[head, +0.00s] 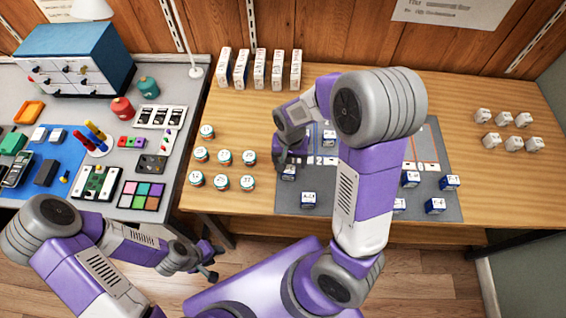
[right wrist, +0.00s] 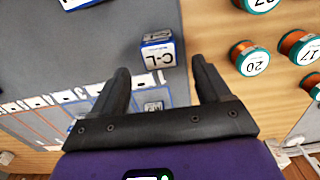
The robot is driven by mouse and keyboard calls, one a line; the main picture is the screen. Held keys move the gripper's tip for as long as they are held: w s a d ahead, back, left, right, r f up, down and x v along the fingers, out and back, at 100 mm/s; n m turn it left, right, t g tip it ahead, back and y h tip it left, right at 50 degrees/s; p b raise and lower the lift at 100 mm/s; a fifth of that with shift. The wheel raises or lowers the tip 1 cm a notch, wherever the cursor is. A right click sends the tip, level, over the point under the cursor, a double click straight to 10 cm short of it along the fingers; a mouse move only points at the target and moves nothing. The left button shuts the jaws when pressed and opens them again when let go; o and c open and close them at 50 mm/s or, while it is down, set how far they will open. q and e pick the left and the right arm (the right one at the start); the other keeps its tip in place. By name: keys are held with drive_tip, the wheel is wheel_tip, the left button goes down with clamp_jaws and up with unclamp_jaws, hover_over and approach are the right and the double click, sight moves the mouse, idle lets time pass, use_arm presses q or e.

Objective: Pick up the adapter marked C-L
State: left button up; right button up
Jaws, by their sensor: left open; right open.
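The adapter marked C-L is a small white and blue box (right wrist: 158,50); in the right wrist view its label reads upside down. It stands on the grey mat, just ahead of and between the fingertips of my right gripper (right wrist: 160,70). In the head view it seems to be the box (head: 289,173) at the mat's left edge, just in front of my right gripper (head: 287,157). That gripper is open and empty. My left gripper (head: 210,267) is open and empty, low over the floor in front of the tables.
Other small boxes, such as one (head: 308,200) nearby, lie on the grey mat (head: 345,207). Round numbered jars (head: 222,156) stand left of it. White boxes (head: 260,68) line the back; white cubes (head: 514,143) sit at the right. My right arm hides part of the mat.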

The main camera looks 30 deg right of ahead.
sight(289, 169)
drive_tip(key=shift+s+f, duration=0.6)
drive_tip(key=shift+f, duration=0.2)
drive_tip(key=f, duration=0.1)
drive_tip(key=f+b, duration=0.1)
drive_tip(key=f, duration=0.1)
drive_tip(key=f+b, duration=0.1)
drive_tip(key=shift+w+a+f, duration=0.25)
drive_tip(key=shift+w+f, duration=0.05)
drive_tip(key=shift+f, duration=0.1)
use_arm(q)
drive_tip(key=shift+s+f, duration=0.25)
drive_tip(key=shift+f, duration=0.35)
drive_tip(key=shift+s+f, duration=0.2)
drive_tip(key=shift+f, duration=0.35)
use_arm(e)
drive_tip(key=shift+r, duration=0.1)
drive_tip(key=shift+c, duration=0.2)
drive_tip(key=c, duration=1)
drive_tip(key=shift+r, duration=0.1)
